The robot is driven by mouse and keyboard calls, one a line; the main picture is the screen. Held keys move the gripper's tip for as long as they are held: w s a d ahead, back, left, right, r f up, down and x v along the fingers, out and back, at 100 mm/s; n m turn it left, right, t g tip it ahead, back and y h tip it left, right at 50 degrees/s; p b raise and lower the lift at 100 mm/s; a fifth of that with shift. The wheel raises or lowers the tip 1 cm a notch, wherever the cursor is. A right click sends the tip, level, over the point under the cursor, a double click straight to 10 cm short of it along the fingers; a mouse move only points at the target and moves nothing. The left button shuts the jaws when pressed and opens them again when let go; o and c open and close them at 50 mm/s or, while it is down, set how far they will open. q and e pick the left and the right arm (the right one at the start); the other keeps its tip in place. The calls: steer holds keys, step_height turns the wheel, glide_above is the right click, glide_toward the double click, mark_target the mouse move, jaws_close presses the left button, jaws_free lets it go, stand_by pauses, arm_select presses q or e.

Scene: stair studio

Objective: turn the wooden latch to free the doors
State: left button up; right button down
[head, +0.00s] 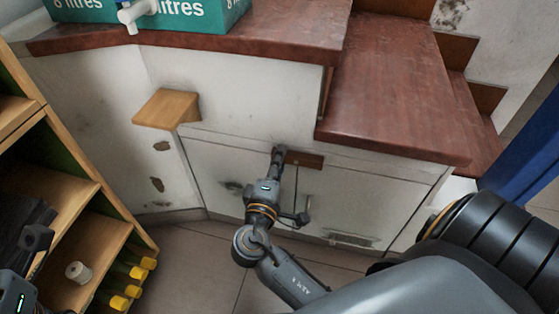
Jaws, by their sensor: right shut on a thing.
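The wooden latch (308,161) is a small dark reddish-brown bar on the white cupboard front under the stair. It lies roughly level across the top of the seam between the left door (220,165) and the right door (365,200). My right gripper (279,154) is shut on the left end of the latch, and its fingers hide that end. Both doors look closed. My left gripper (36,238) is at the lower left, in front of the shelf and far from the latch. Its fingers are too dark to tell open from shut.
A wooden shelf unit (85,170) stands at the left, with yellow-capped bottles (135,271) and a white roll (78,272). A small wooden ledge (166,108) juts from the wall. A teal box (190,18) sits above. Tiled floor (200,260) lies clear before the doors.

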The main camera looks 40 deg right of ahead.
steer(key=c, duration=1.1)
jaws_free()
steer(key=shift+a, duration=0.1)
steer(key=v, duration=1.2)
